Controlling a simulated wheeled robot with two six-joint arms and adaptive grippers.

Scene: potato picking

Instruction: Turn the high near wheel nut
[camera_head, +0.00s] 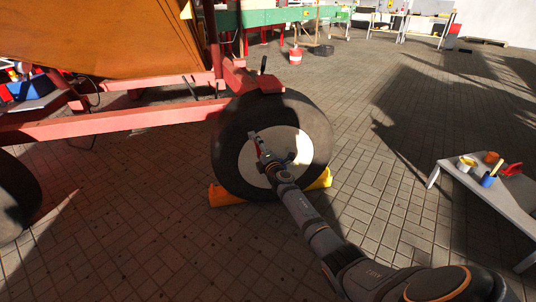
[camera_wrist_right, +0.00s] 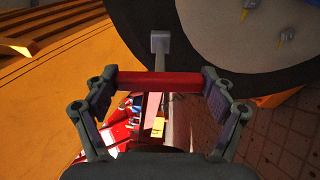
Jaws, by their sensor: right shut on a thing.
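The wheel (camera_head: 225,125) has a black tyre and a pale disc (camera_head: 248,178), and stands under the red trailer frame. My right gripper (camera_head: 262,152) is in front of the disc, shut on the red handle of a wrench (camera_wrist_right: 160,85). In the wrist view the handle lies across between both fingers, and a grey shaft runs from it to a square grey head (camera_wrist_right: 160,42). The head shows against the dark tyre beside the disc; I cannot tell whether it touches a nut. My left gripper is not in view.
Yellow chocks (camera_head: 228,197) sit at the wheel's foot. The red trailer beam (camera_head: 120,122) and orange body (camera_head: 100,40) are at the left. A white table (camera_head: 455,181) with tools stands at the right. Paving between the wheel and table is clear.

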